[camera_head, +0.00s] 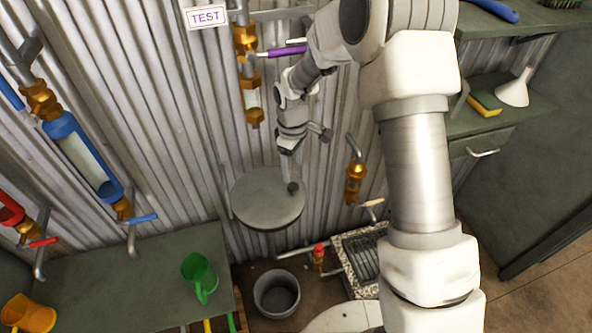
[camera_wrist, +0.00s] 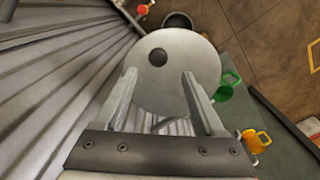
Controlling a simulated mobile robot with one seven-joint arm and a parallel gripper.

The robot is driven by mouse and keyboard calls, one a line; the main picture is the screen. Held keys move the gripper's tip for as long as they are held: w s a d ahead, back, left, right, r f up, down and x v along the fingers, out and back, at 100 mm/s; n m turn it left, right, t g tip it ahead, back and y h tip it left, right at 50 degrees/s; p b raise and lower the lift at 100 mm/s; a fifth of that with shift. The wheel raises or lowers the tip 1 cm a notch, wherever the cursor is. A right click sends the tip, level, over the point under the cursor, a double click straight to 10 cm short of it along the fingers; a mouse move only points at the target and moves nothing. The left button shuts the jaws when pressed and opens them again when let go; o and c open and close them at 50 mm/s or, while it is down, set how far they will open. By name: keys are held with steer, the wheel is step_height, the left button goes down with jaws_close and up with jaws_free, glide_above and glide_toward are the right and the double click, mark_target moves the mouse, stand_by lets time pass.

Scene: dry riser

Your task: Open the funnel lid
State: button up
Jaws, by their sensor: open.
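The funnel lid is a round grey disc (camera_head: 262,205) with a dark round knob (camera_head: 292,187) near its edge. It lies flat over the funnel, and the funnel body is hidden beneath it. In the wrist view the lid (camera_wrist: 180,95) fills the upper middle, with the knob (camera_wrist: 158,57) between and just beyond the fingertips. My gripper (camera_wrist: 158,73) is open and empty, its fingers apart over the lid. In the head view my gripper (camera_head: 290,168) points down at the lid's knob side. I cannot tell whether the fingertips touch the lid.
The corrugated wall (camera_head: 170,130) stands close behind. Brass valves, one with a purple handle (camera_head: 287,51), hang above. A dark bucket (camera_head: 277,293) stands below, and a red-handled tap (camera_head: 319,252) is beside a drain grate. A green jug (camera_head: 199,275) stands on the left bench.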

mark_target(293, 186)
steer(key=shift+w+f, duration=0.3)
steer(key=shift+f, duration=0.15)
step_height(293, 186, down, 7)
steer(key=shift+s+f, duration=0.1)
jaws_close()
stand_by(0.3)
stand_by(1.1)
